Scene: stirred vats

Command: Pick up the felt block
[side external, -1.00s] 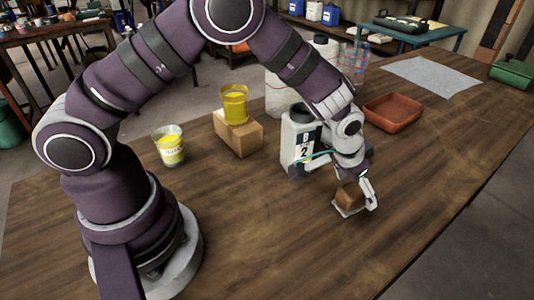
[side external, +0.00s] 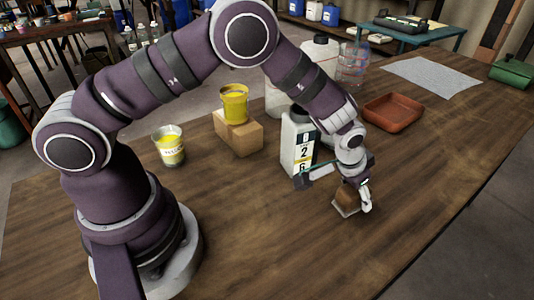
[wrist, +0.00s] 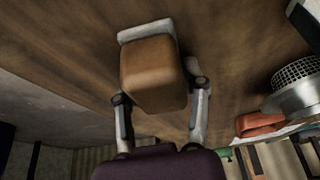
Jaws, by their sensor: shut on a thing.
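The felt block (side external: 346,198) is a brown block with a pale grey layer on its lower face. In the side view it is at the lower right of the arm, tilted, with the pale layer turned down and to the left. My gripper (side external: 353,190) is shut on it; one finger shows at its right side, and the other is mostly hidden. In the wrist view the block (wrist: 155,72) sits between the two fingers of my gripper (wrist: 160,92), its pale layer pointing away from me. I cannot tell for sure how far it is above the table.
A white labelled jug (side external: 298,142) stands just left of my gripper. A yellow cup (side external: 234,103) stands on a cardboard box (side external: 240,136), beside a clear cup of yellow liquid (side external: 168,147). A red-brown tray (side external: 393,112) lies behind right. The table's front right is bare.

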